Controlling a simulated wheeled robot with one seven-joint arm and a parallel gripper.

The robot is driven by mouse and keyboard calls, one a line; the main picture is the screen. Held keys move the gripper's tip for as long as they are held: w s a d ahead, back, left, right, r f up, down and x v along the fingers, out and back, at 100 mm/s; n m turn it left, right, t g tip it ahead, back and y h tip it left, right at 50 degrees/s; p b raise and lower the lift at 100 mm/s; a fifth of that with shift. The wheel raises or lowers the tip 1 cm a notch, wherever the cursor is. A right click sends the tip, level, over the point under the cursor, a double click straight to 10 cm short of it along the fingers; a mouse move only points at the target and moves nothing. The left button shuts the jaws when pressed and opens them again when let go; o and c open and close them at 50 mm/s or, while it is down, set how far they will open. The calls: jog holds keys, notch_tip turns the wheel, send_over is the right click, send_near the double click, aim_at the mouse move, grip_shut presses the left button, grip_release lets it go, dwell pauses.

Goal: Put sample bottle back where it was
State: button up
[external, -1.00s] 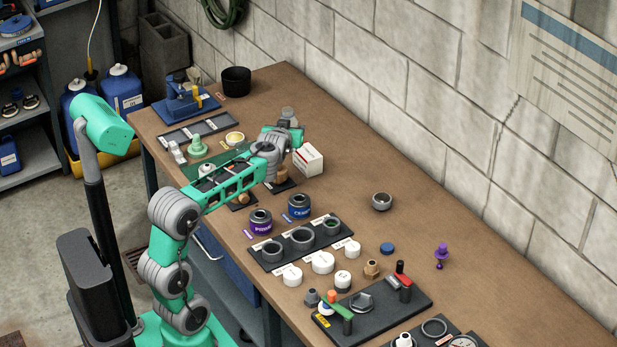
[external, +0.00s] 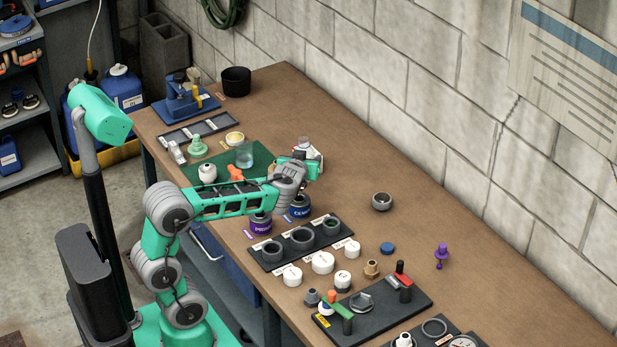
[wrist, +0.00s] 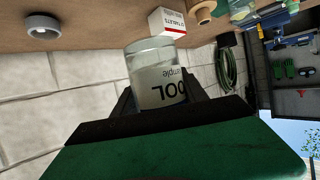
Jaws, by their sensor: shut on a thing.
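The sample bottle (wrist: 155,68) is a clear jar with a white label reading "sample"; the lettering is upside down in the wrist view. My gripper (wrist: 160,88) is shut on it, with one dark finger on each side. In the external view my gripper (external: 306,167) is over the back half of the bench, beside the white tablet box (external: 318,158), and mostly hides the bottle. The box also shows behind the bottle in the wrist view (wrist: 167,22). Whether the bottle touches anything else cannot be told.
A green mat (external: 262,158) carries a clear beaker (external: 244,155) and a white bottle (external: 207,173). Purple (external: 260,224) and blue (external: 299,207) jars stand near a black holder (external: 268,259). A grey ring-shaped cup (external: 382,201) stands alone, with bare bench around it.

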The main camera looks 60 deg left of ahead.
jog(key=shift+w+f, duration=0.1)
jog(key=shift+f, duration=0.2)
jog(key=w+a+f, duration=0.1)
jog(key=w+f, duration=0.2)
jog(key=w, duration=0.1)
jog(key=w+a+f+p, duration=0.1)
jog(key=w+a+f, duration=0.1)
jog(key=w+f, duration=0.1)
jog(key=w+a+f, duration=0.1)
jog(key=w+f, duration=0.2)
jog(key=w, duration=0.2)
jog(key=shift+w+a+f, duration=0.1)
jog(key=shift+w+a, duration=0.15)
jog(key=shift+a, duration=0.05)
jog(key=shift+w+f, duration=0.2)
jog(key=shift+f, duration=0.1)
jog(key=shift+a+f, duration=0.1)
jog(key=shift+f, duration=1.6)
jog(key=o, duration=1.5)
jog(key=shift+p, duration=0.35)
